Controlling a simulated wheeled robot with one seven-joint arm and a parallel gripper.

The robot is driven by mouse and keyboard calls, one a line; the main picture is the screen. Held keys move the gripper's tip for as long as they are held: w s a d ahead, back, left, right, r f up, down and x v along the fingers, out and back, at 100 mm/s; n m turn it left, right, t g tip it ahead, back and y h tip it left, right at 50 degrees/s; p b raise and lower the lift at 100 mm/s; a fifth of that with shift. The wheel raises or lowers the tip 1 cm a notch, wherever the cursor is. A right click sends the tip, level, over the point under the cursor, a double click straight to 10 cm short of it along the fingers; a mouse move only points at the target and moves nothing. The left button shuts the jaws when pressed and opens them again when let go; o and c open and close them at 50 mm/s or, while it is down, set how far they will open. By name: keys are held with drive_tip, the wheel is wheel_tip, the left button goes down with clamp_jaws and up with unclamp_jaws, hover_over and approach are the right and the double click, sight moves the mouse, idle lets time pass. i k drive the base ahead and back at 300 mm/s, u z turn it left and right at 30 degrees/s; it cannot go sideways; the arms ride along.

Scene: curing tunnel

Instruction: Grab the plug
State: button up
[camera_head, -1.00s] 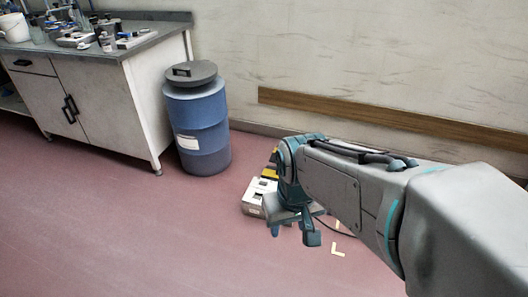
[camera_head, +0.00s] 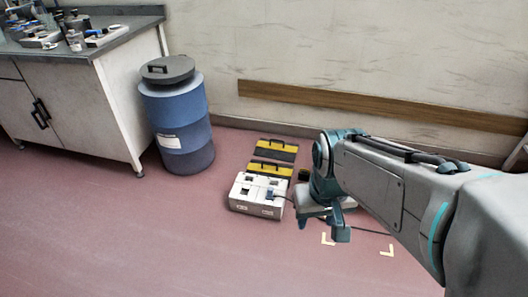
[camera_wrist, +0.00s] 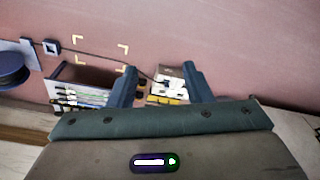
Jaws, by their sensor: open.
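A white socket box (camera_head: 246,205) with dark openings in its top stands on the floor, left of my gripper (camera_head: 336,226). A small dark blue piece that looks like the plug (camera_head: 269,196) sits at the right of the box's top, with a thin dark cable running right from it. In the wrist view the box (camera_wrist: 168,71) shows between the open fingers of my gripper (camera_wrist: 160,83), some way beyond them. A dark piece on the box (camera_wrist: 164,81) may be the plug, too small to tell. The gripper is open and empty.
Yellow and black cases (camera_head: 270,169) lie behind the box. A blue barrel (camera_head: 180,125) stands left of it, beside a cabinet (camera_head: 105,100). Pale corner marks (camera_head: 387,251) are on the floor. An open container with coloured strips (camera_wrist: 85,88) shows in the wrist view. Floor in front is clear.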

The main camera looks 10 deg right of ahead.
sight(271, 196)
drive_tip(key=z, duration=0.05)
drive_tip(key=k, duration=0.5)
drive_tip(key=u, duration=0.6)
drive_tip(key=i, duration=1.95)
drive_tip(key=z, duration=0.95)
drive_tip(key=i, duration=0.3)
drive_tip(key=z, duration=0.3)
